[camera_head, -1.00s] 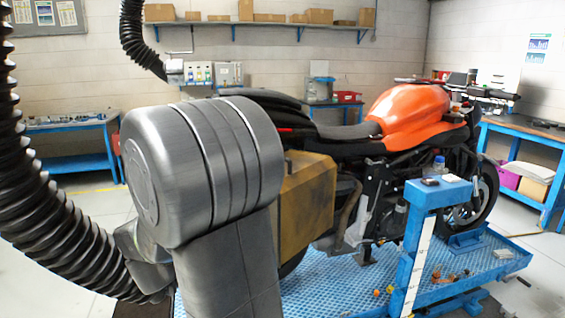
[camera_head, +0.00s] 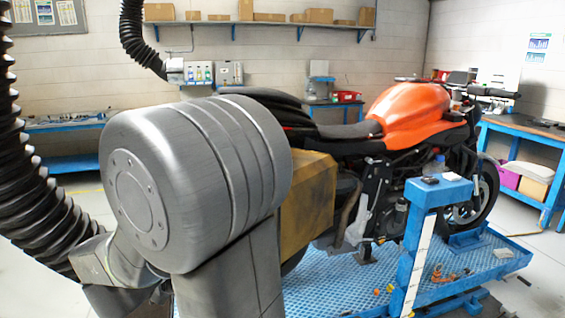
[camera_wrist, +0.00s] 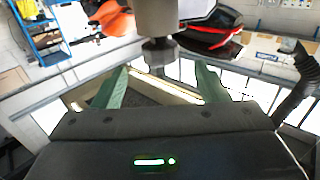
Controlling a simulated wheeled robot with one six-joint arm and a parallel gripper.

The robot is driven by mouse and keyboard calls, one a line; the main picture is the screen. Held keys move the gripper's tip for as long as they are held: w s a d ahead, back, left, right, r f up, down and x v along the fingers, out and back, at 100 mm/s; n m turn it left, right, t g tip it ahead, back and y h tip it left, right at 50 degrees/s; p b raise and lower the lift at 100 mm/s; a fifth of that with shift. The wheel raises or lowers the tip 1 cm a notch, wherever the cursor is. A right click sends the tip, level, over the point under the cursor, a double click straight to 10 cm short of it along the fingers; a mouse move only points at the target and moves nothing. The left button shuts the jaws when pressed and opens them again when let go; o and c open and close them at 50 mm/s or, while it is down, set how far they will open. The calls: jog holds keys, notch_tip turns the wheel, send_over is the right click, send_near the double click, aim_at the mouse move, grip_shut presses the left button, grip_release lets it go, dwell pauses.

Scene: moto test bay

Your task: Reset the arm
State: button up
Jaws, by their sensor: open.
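My arm's large grey joint (camera_head: 190,185) fills the left-centre foreground of the head view, with its round bolted end cap facing left. It hides part of the room and the rear of the motorcycle. My gripper (camera_wrist: 161,68) shows only in the wrist view, with its two greenish fingers spread apart. No held object is seen between them. A grey cylindrical part crosses in front of the fingers, and I cannot tell what it is. The orange motorcycle (camera_head: 405,115) shows tilted at the top of the wrist view.
The motorcycle stands on a blue lift platform (camera_head: 335,285) with several small parts on it. A blue post (camera_head: 437,193) holds a bottle and small items. A black ribbed hose (camera_head: 30,190) hangs at left. Blue benches (camera_head: 525,140) line the walls. Some floor at left is clear.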

jog(key=v, duration=0.6)
jog(key=x, duration=1.4)
jog(key=shift+d+f, duration=0.1)
jog(key=shift+w+f+n+y+b, duration=0.1)
jog(key=shift+n+y+b, duration=0.2)
jog(key=shift+n+y, duration=0.15)
jog(key=shift+n+t+y+b, duration=0.45)
jog(key=shift+t+y+b, duration=0.15)
jog(key=shift+y, duration=0.35)
jog(key=n+y+b, duration=0.1)
jog(key=y+b, duration=0.1)
jog(key=n+y+b, duration=0.2)
jog(key=y+b, duration=0.1)
jog(key=shift+n+t, duration=0.3)
jog(key=n+y+b, duration=0.1)
jog(key=y+b, duration=0.2)
jog(key=shift+n+b, duration=0.4)
jog(key=n+y+b, duration=0.1)
jog(key=y+b, duration=0.1)
jog(key=b, duration=0.1)
jog(key=n+g+y+b, duration=0.1)
jog(key=n+y+b, duration=0.1)
jog(key=b, duration=0.2)
jog(key=shift+g+y, duration=0.3)
jog(key=shift+n+g+y+b, duration=0.7)
jog(key=shift+n+y+b, duration=0.1)
jog(key=shift+y+b, duration=0.4)
jog(key=shift+r+n+g+y, duration=0.2)
jog(key=shift+n+g+y, duration=0.2)
jog(key=shift+n+y, duration=0.1)
